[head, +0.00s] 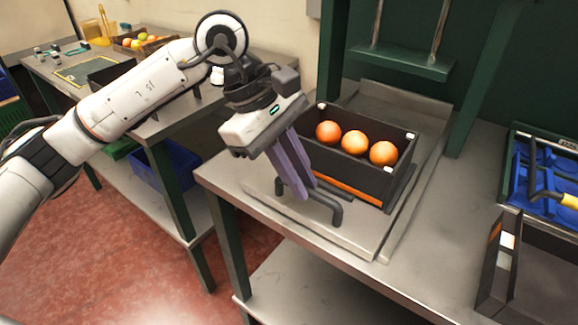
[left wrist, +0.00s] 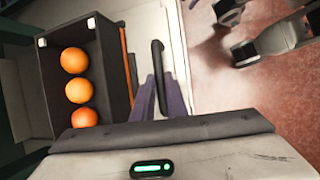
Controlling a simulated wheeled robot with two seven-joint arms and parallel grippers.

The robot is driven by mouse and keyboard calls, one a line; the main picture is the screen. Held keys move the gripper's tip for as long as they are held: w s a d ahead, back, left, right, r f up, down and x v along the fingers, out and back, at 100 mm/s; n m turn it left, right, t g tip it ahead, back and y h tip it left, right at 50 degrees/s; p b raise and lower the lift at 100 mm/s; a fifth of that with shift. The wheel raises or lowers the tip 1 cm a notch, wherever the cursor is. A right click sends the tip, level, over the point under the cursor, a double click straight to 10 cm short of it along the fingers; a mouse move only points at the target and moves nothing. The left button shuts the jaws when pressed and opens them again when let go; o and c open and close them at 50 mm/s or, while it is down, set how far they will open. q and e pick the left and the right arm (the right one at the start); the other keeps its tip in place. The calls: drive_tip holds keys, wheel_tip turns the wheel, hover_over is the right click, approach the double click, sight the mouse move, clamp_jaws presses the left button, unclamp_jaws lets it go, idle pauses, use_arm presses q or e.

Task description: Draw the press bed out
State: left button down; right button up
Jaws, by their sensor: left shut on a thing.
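The press bed (head: 358,236) is a grey metal plate on the bench, under a green press frame. It carries a black box (head: 404,176) with an orange stripe, holding three oranges (head: 354,142). A dark bar handle (head: 337,212) stands at the bed's front edge. My left gripper (head: 298,192) reaches down with purple fingers shut on the handle. In the left wrist view the handle (left wrist: 158,62) runs between the fingers (left wrist: 160,100), with the box (left wrist: 106,62) beside it. My right gripper is not in view.
A green press plate (head: 405,62) hangs above the back of the bed. A dark open box (head: 497,268) and a blue-lined crate (head: 545,180) stand at the right. Another bench (head: 170,118) with fruit stands at the back left. The floor before the bench is clear.

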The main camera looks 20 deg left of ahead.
use_arm(q)
drive_tip(key=shift+s, duration=0.2)
drive_tip(key=shift+s+a, duration=0.1)
drive_tip(key=shift+s, duration=0.05)
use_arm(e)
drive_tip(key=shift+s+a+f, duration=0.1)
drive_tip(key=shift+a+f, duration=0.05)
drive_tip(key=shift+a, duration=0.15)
use_arm(q)
drive_tip(key=c, duration=1.8)
unclamp_jaws()
drive_tip(key=shift+s+a, duration=0.1)
drive_tip(key=shift+s, duration=0.05)
drive_tip(key=shift+o, duration=0.2)
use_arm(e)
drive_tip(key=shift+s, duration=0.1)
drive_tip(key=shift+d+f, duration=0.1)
use_arm(q)
drive_tip(key=shift+r, duration=0.25)
drive_tip(key=v, duration=0.9)
drive_tip(key=shift+a+r, duration=0.2)
drive_tip(key=shift+r, duration=0.2)
